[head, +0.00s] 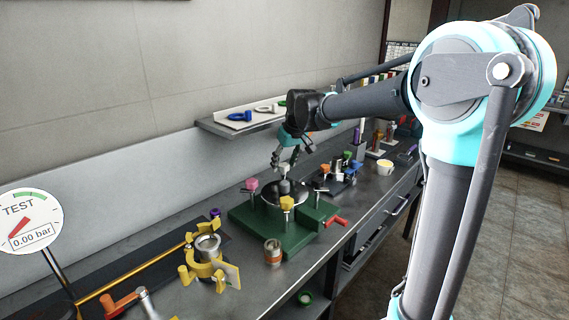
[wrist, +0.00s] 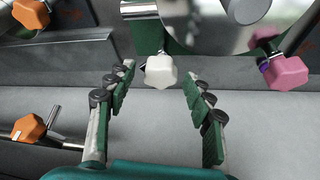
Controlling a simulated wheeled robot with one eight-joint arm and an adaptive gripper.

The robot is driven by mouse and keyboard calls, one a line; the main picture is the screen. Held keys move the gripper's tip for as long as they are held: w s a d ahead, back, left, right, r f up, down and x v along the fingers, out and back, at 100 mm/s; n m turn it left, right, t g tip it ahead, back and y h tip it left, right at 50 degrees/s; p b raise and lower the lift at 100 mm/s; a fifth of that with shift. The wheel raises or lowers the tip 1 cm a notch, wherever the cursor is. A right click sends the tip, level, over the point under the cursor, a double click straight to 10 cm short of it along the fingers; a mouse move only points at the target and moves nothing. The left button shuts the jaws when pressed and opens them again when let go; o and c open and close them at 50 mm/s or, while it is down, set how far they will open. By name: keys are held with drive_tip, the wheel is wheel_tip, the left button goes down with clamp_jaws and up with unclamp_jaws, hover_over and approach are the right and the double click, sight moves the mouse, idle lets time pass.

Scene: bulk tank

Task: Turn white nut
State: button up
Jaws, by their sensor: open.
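The white nut (wrist: 161,71) shows in the wrist view, upper middle, on the near side of a shiny round metal lid (wrist: 205,25). It lies between the lines of my two fingers, near their tips, with gaps on both sides. My gripper (head: 285,161) is open and empty, pointing down over the green tank fixture (head: 250,228) in the head view. A pink nut (wrist: 285,72) is to the right of the white one and also shows in the head view (head: 252,184). In the head view I cannot clearly make out the white nut behind the fingers.
A yellow nut (head: 287,203) and a red handle (head: 336,221) are on the fixture's front side. An orange nut (wrist: 28,129) is at lower left in the wrist view. A wall shelf (head: 240,126) is behind my gripper. A yellow clamp (head: 203,262) and a small jar (head: 273,253) stand nearby.

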drive_tip(key=c, duration=1.1)
drive_tip(key=shift+c, duration=0.2)
drive_tip(key=shift+m, duration=0.3)
drive_tip(key=m+h, duration=0.1)
drive_tip(key=m, duration=0.3)
drive_tip(key=shift+a+t+h, duration=0.2)
drive_tip(key=shift+t+h, duration=0.1)
drive_tip(key=shift+h, duration=0.1)
drive_tip(key=shift+m+h, duration=0.8)
drive_tip(key=shift+m, duration=1.4)
drive_tip(key=o, duration=1.1)
drive_tip(key=shift+o, duration=0.2)
